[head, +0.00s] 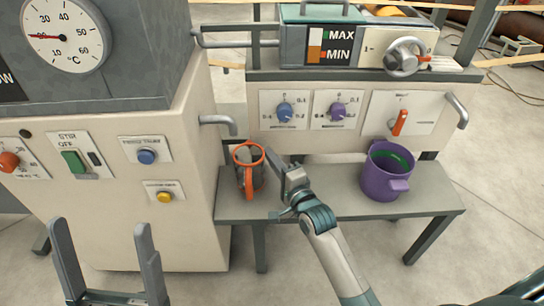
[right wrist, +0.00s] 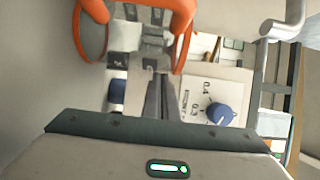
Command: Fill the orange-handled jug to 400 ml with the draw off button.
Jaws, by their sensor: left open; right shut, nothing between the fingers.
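The orange-handled jug (head: 240,178) stands upright on the left end of the grey bench, below a side pipe. Its clear body shows no readable level. My right gripper (head: 271,156) is shut and empty, with its tips close to the jug's right side; I cannot tell whether they touch. In the right wrist view the jug's orange parts (right wrist: 92,35) show at the top, beyond the shut fingers (right wrist: 158,100). A blue button (head: 146,157) and a yellow button (head: 164,197) sit on the left cabinet; their labels are too blurred to read. My left gripper (head: 100,226) is open and empty before this cabinet.
A purple pot (head: 385,182) with green inside stands at the bench's (head: 335,180) right. Behind are a blue knob (head: 285,111), a purple knob (head: 337,111) and an orange lever (head: 400,122). A grey pipe (head: 218,122) juts from the cabinet near the jug. A dial (head: 65,35) is above left.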

